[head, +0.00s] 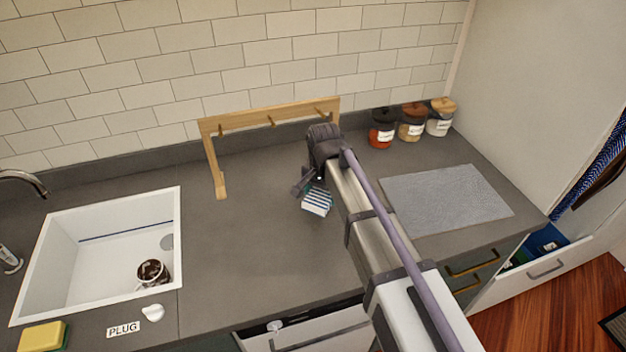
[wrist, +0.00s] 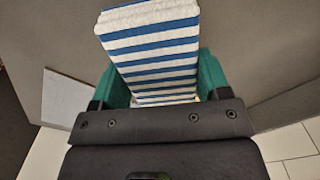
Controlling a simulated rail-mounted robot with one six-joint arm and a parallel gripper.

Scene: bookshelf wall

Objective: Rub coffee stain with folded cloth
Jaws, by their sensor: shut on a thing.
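A folded cloth with blue and white stripes (head: 317,201) is held in my gripper (head: 309,187) over the middle of the dark counter. In the wrist view the cloth (wrist: 155,50) sits between the two green fingers of my gripper (wrist: 160,85), which are shut on it. The cloth extends out past the fingertips. I cannot tell whether it touches the counter. No coffee stain shows in either view; the area under the cloth and my arm is hidden.
A wooden rack with pegs (head: 270,118) stands behind my gripper. A white sink (head: 60,265) holding a mug (head: 152,273) is at left. Several lidded jars (head: 411,124) stand at the back right. A grey mat (head: 446,200) lies at right. An open drawer (head: 535,270) is at far right.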

